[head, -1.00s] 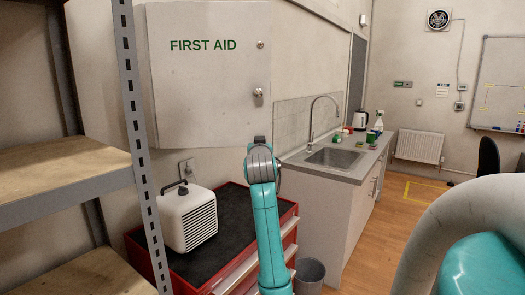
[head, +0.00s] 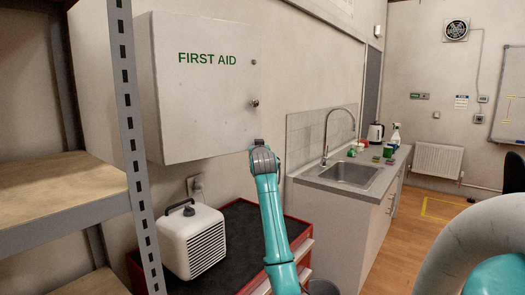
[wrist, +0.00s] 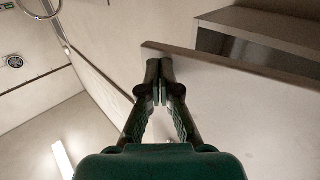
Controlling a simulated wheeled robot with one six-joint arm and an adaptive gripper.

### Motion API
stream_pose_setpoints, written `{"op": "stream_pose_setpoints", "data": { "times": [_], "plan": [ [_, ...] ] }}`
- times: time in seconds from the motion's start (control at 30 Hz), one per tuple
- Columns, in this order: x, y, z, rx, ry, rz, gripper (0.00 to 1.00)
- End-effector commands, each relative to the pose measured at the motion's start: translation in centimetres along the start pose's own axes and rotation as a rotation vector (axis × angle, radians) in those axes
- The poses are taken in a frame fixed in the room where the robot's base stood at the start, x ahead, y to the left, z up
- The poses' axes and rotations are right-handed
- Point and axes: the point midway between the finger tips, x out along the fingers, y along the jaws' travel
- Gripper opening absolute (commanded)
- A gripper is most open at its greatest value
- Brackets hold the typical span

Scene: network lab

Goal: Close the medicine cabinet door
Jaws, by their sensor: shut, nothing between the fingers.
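The medicine cabinet (head: 143,60) is a grey-white wall box at left centre of the head view. Its door (head: 215,90) reads FIRST AID and has a latch near the right edge. The wrist view shows the door (wrist: 235,105) as a broad panel with a gap above it, where part of the cabinet's inside (wrist: 270,35) shows; the door stands ajar. My gripper (wrist: 160,85) is shut and empty, its fingertips at the door's free edge in the wrist view. I cannot tell if they touch. In the head view my wrist hides the fingers, just below the door's lower right corner.
A red cart with a black top (head: 240,230) stands below the cabinet, with a white heater-like box (head: 190,240) on it. A metal shelf rack (head: 60,190) is close on the left. A sink counter (head: 310,190) is to the right.

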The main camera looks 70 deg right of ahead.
Motion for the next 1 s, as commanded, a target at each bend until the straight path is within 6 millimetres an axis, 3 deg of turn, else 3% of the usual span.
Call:
{"op": "stream_pose_setpoints", "data": {
  "times": [0.3,0.5,1.0],
  "plan": [
    [5.1,-3.0,-0.1,0.000,-0.001,-0.014,0.00],
    [7.1,-4.6,-0.1,0.001,-0.001,-0.092,0.00],
    [8.1,-5.9,-0.2,0.002,0.004,-0.142,0.00]
  ]
}}
